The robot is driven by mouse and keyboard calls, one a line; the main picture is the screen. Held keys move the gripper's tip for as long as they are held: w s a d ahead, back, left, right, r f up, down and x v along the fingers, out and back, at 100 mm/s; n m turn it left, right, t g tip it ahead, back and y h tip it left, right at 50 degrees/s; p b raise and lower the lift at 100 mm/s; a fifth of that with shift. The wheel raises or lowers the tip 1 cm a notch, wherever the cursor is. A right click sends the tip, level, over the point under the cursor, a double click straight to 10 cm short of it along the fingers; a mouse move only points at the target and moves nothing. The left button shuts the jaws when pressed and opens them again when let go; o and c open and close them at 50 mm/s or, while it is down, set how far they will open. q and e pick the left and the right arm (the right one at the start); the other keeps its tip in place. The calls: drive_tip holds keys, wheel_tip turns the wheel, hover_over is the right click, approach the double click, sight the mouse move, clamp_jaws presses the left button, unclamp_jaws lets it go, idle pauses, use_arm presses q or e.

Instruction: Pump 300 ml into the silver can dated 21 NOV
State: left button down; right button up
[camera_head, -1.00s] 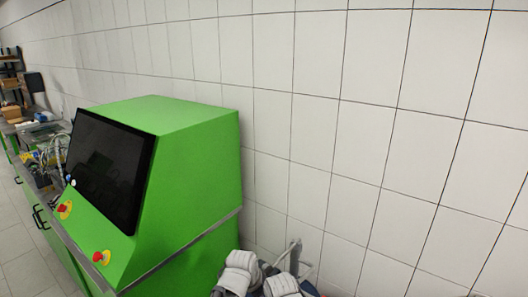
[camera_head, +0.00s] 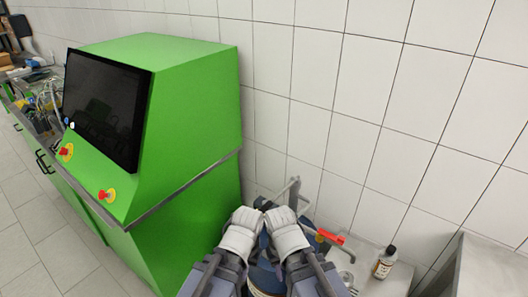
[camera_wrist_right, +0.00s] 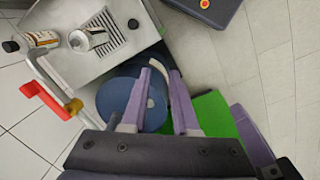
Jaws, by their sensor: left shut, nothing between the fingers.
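My left gripper (camera_head: 248,216) and right gripper (camera_head: 282,216) are side by side at the bottom middle of the head view. The left is shut and empty. The right gripper's purple fingers (camera_wrist_right: 163,72) are apart in the right wrist view, with no object visibly held between them. A silver can (camera_wrist_right: 88,39) is on a grated steel surface at the upper left of that view; any date on it is too small to read. A blue drum (camera_wrist_right: 125,103) lies beyond the fingers. A red handle (camera_wrist_right: 45,100) is left of it and also shows in the head view (camera_head: 331,237).
A labelled bottle (camera_wrist_right: 41,39) is next to the can; it also shows in the head view (camera_head: 385,263). A green cabinet (camera_head: 190,100) with a dark screen and red buttons stands left. A tiled wall (camera_head: 330,60) is behind. Floor is clear at left.

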drive_tip(key=w+r+n+p, duration=0.1)
drive_tip(key=w+r+p, duration=0.1)
drive_tip(key=w, duration=0.1)
drive_tip(key=w+a+r+n+y+p, duration=0.1)
drive_tip(key=w+r+p, duration=0.1)
drive_tip(key=w, duration=0.2)
drive_tip(key=w+a+r+p, duration=0.1)
drive_tip(key=w+r+p, duration=0.2)
drive_tip(key=w, duration=0.1)
drive_tip(key=shift+a+n+y, duration=0.2)
drive_tip(key=shift+n+y, duration=0.1)
drive_tip(key=shift+n, duration=0.1)
clamp_jaws()
drive_tip(key=w+r+n+y+p, duration=0.1)
drive_tip(key=w+r+n+p, duration=0.1)
drive_tip(key=w, duration=0.5)
drive_tip(key=w+r+n+y+p, duration=0.1)
drive_tip(key=w+r+n+p, duration=0.1)
drive_tip(key=w+r+p, duration=0.3)
drive_tip(key=shift+w+a+r+t, duration=0.3)
drive_tip(key=shift+w+r, duration=0.15)
drive_tip(key=shift+w, duration=0.6)
